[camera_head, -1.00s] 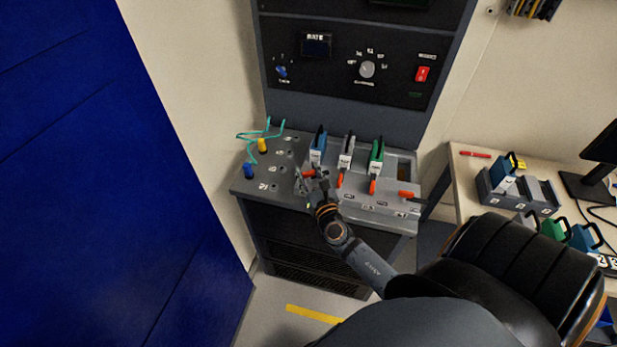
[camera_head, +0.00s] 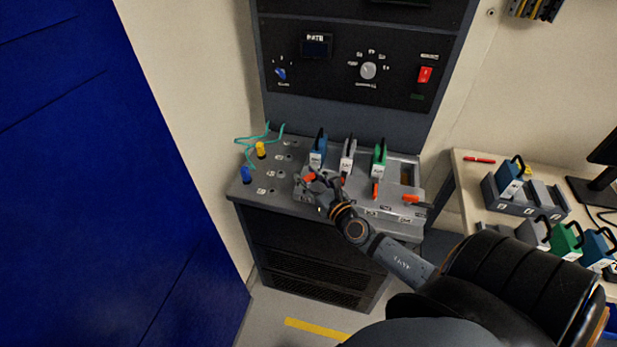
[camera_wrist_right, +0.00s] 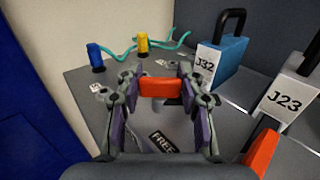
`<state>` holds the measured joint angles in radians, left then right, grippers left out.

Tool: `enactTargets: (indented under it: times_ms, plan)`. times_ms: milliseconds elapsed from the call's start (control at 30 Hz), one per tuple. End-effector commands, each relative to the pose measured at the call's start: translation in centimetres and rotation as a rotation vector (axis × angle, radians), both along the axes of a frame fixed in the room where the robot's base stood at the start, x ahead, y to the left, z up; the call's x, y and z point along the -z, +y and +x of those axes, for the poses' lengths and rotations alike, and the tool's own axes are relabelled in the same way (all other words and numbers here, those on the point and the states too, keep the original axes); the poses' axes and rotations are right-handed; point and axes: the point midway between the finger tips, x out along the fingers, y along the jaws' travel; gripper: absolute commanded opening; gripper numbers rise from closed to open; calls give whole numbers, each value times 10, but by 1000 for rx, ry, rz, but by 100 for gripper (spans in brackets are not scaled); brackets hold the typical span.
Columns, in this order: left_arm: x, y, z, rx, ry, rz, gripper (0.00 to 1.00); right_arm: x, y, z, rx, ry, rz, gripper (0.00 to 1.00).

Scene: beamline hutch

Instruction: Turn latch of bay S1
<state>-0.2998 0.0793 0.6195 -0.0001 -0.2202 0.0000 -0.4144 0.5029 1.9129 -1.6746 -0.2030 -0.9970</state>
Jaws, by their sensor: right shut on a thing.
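The orange latch of the leftmost bay (camera_wrist_right: 160,88) lies crosswise between the fingers of my right gripper (camera_wrist_right: 158,95). The gripper is shut on it, and both fingers touch its ends. In the head view, the right gripper (camera_head: 313,183) is at the left end of the bay row, and a bit of the orange latch (camera_head: 310,177) shows there. A blue module marked J32 (camera_wrist_right: 228,65) stands in the bay just behind it; it also shows in the head view (camera_head: 317,152). A label reading FREE (camera_wrist_right: 162,141) shows below the latch. My left gripper is out of view.
A grey module J23 (camera_wrist_right: 288,95) and a green module (camera_head: 379,160) stand to the right. Further orange latches (camera_head: 375,190) (camera_head: 411,198) are in front. Blue (camera_head: 246,175) and yellow (camera_head: 260,149) plugs with teal cables are at the left. A side table (camera_head: 470,180) holds more modules.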

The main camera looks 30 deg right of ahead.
Motion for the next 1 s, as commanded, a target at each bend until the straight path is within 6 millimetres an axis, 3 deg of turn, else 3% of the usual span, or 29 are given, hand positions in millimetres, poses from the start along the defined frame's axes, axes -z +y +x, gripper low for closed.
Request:
enactTargets:
  times_ms: [33,200,567,800,1000]
  plan:
    - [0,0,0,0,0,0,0,0,0,0,0,-1,0,42]
    - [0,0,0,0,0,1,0,0,0,0,0,-1,0,62]
    - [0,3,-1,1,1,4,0,-3,0,0,1,-2,0,62]
    - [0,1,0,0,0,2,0,-27,1,0,-3,-2,-1,62]
    - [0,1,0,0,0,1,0,-67,1,0,-6,-5,-8,62]
